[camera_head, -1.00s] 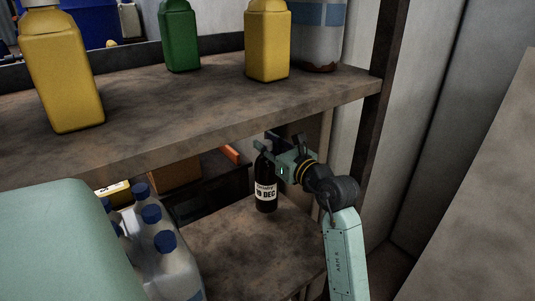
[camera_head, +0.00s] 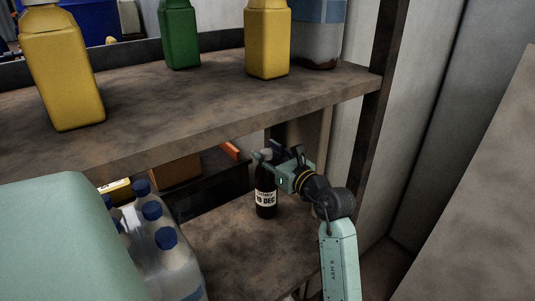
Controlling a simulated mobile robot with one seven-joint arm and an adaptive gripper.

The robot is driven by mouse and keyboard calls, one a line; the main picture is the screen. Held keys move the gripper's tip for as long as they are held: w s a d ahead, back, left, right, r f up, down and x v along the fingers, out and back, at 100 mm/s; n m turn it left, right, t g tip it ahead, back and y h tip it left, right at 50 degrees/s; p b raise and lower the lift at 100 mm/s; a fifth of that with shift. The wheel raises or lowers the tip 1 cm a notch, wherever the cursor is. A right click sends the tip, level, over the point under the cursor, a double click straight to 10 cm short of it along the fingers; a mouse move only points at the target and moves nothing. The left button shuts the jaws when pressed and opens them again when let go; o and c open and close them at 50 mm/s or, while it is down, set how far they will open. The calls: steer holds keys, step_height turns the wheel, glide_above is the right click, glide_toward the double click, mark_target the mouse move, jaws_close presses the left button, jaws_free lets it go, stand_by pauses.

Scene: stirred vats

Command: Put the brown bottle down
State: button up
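The brown bottle (camera_head: 265,196) is dark, with a white label reading a date ending in "DEC". It is upright over the lower shelf (camera_head: 240,250), towards its back. Its base looks at or just above the shelf surface; I cannot tell whether it touches. My gripper (camera_head: 268,160) is at the bottle's neck, coming from the right, with its fingers around the upper part. The fingertips are small and partly hidden, but they appear closed on the neck.
The upper shelf (camera_head: 200,116) overhangs the gripper and holds yellow bottles (camera_head: 62,75), a green bottle (camera_head: 179,35) and a clear container (camera_head: 318,35). Several blue-capped bottles (camera_head: 165,255) stand on the left of the lower shelf. A dark post (camera_head: 378,100) rises at the right.

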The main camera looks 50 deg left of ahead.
steer(key=shift+o, duration=0.3)
steer(key=shift+r, duration=0.3)
steer(key=s+d+b, duration=0.1)
steer(key=d+b, duration=0.1)
steer(key=d, duration=1)
